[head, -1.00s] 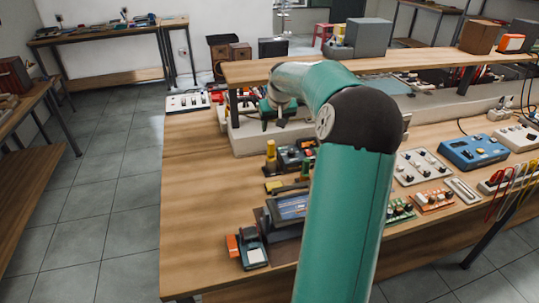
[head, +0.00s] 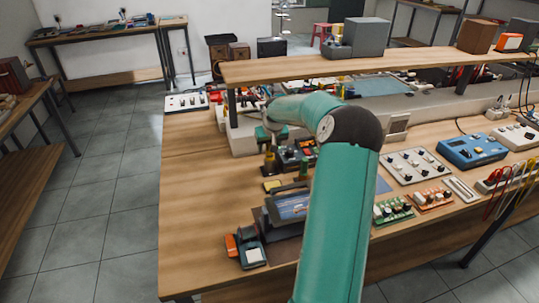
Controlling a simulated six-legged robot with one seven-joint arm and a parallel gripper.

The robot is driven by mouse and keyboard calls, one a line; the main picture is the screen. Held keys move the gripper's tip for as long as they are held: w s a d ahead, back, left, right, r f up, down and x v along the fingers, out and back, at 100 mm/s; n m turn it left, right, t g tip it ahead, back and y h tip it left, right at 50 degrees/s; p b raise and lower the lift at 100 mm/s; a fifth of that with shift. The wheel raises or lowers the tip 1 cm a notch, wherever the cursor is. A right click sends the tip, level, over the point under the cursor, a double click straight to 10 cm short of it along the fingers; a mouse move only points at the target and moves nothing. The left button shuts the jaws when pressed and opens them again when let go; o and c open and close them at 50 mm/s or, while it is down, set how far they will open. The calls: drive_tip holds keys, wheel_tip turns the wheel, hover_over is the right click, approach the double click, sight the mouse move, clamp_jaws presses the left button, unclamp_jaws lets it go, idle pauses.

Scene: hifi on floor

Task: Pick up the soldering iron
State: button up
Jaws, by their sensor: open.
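I cannot pick out the soldering iron for certain among the small tools on the wooden workbench (head: 200,240). My gripper (head: 268,148) is small and dark at the wrist's lower end, open, with nothing visible held. Its fingertips are hard to separate from the tools behind, and I cannot tell whether it touches anything.
A dark device with a blue face (head: 291,207) and an orange-and-dark device (head: 246,250) lie nearer. A raised wooden shelf (head: 300,68) spans the bench behind my wrist. Circuit boards and a blue instrument (head: 472,151) fill the right. The bench's left front is bare.

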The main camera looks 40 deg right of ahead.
drive_tip(key=shift+w+f, duration=0.1)
drive_tip(key=shift+f, duration=0.1)
drive_tip(key=c, duration=1)
drive_tip(key=shift+o, duration=0.2)
drive_tip(key=shift+r, duration=0.15)
drive_tip(key=shift+r, duration=1.5)
